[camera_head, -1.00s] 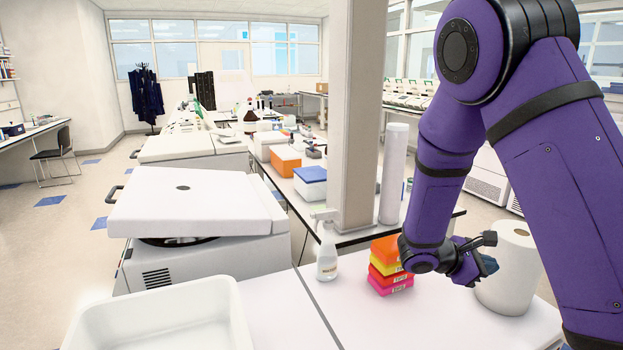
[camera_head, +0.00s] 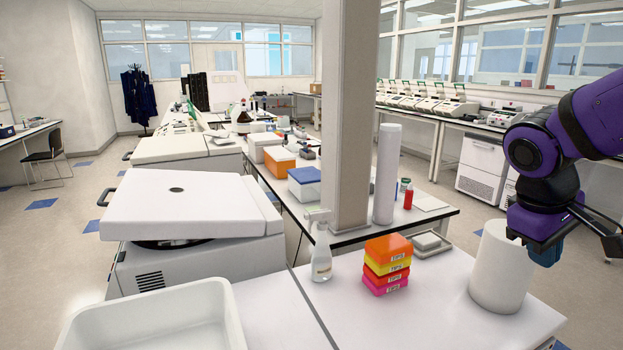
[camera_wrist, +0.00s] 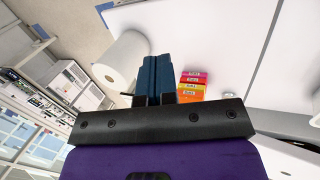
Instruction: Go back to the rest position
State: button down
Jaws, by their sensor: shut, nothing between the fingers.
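My gripper (camera_head: 546,252) is at the right of the head view, at the end of my purple arm, in front of the upper right part of a white paper roll (camera_head: 499,270). In the wrist view, the blue fingers of my gripper (camera_wrist: 158,62) are together, with nothing between them. The paper roll (camera_wrist: 121,60) shows just left of the fingers there. A stack of coloured tip boxes (camera_head: 386,266), orange, yellow and pink, stands on the white bench; it also shows right of the fingers in the wrist view (camera_wrist: 193,86).
A white tray (camera_head: 232,322) is at the front left, before a white centrifuge (camera_head: 190,208). A square pillar (camera_head: 345,120) rises behind the bench. Thermal cyclers (camera_head: 430,98) line the far right bench.

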jog(key=s+a+r+m+t+y, duration=0.3)
jog(key=s+a+r+t+y, duration=0.1)
jog(key=s, duration=0.4)
jog(key=shift+s+a+r+m+t, duration=0.3)
jog(key=shift+a+r, duration=0.4)
jog(key=shift+r, duration=0.55)
jog(key=shift+w, duration=0.1)
dwell(2.3)
jog(key=shift+d, duration=0.55)
jog(key=shift+s, duration=0.2)
